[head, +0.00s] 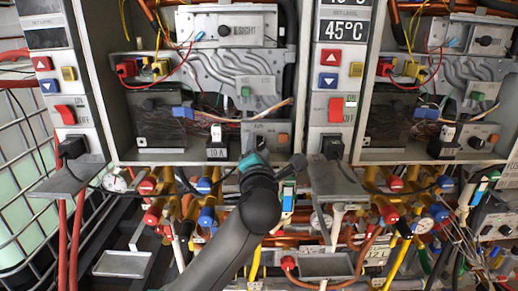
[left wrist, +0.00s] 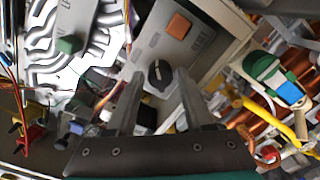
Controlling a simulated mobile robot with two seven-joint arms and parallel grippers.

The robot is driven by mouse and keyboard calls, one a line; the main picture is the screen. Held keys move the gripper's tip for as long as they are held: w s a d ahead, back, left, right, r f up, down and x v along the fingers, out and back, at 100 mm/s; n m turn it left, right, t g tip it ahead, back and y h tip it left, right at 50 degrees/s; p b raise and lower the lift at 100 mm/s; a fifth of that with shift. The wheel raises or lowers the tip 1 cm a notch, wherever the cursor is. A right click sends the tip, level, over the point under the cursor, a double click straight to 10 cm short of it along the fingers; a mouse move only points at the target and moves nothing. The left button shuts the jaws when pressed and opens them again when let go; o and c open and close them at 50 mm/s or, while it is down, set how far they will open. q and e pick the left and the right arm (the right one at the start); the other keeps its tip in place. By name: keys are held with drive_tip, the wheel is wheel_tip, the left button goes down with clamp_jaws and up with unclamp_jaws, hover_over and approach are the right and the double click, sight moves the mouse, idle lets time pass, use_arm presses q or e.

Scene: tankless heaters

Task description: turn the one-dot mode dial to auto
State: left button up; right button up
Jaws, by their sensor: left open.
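The near mode dial is a black round knob with a pale pointer mark (left wrist: 160,75) on a grey plate in the left wrist view. An orange square button (left wrist: 179,25) sits beyond it on the same plate. In the head view that plate (head: 270,127) is at the bottom of the left heater cabinet, and the dial is largely hidden by my arm. My left gripper (left wrist: 159,84) is open, with its fingertips on either side of the dial; contact cannot be told. It also shows in the head view (head: 257,158). Dot marks and the auto label are not readable. My right gripper is not in view.
A second open cabinet (head: 436,110) at the right has a similar plate with a black dial (head: 475,142). Pipes and colored valves crowd below. A red rocker switch (head: 336,110) is on the strip between the cabinets. A green-and-blue part (left wrist: 280,85) lies right of my fingers.

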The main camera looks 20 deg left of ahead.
use_arm(q)
clamp_jaws()
drive_tip(key=shift+d+n, duration=0.1)
drive_tip(key=shift+n, duration=0.2)
idle(0.3)
drive_tip(key=n+p, duration=0.2)
drive_tip(key=n, duration=0.1)
drive_tip(key=n+p, duration=0.1)
drive_tip(key=n, duration=0.4)
idle(0.6)
unclamp_jaws()
drive_tip(key=shift+s, duration=0.1)
